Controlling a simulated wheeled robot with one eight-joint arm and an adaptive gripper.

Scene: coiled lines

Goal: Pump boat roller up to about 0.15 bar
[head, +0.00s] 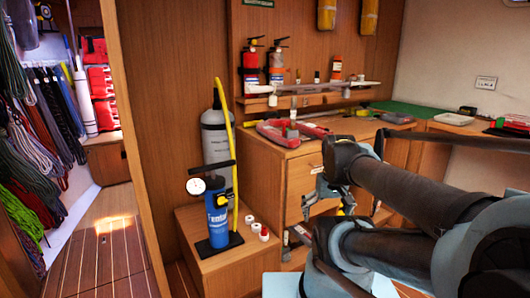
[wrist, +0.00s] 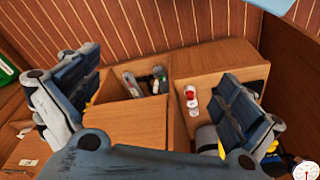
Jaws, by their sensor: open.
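A blue pump (head: 217,212) with a black T-handle and black foot stands upright on a low wooden box (head: 215,268), left of centre in the head view. Its round white gauge (head: 196,186) is on its left; the reading is too small to tell. A gauge (wrist: 305,172) also shows at the wrist view's lower right corner. A yellow hose (head: 232,150) rises beside the pump. I cannot identify the boat roller for certain. My gripper (head: 328,198) is right of the pump, before the cabinet. In the wrist view its fingers (wrist: 160,90) are wide apart, with nothing between them.
A grey cylinder (head: 215,135) stands behind the pump. Small red-and-white items (head: 257,228) lie on the box. The wooden cabinet (head: 285,172) has an open compartment holding items. Fire extinguishers (head: 250,68) stand on a shelf behind. Coiled ropes (head: 40,150) hang at far left.

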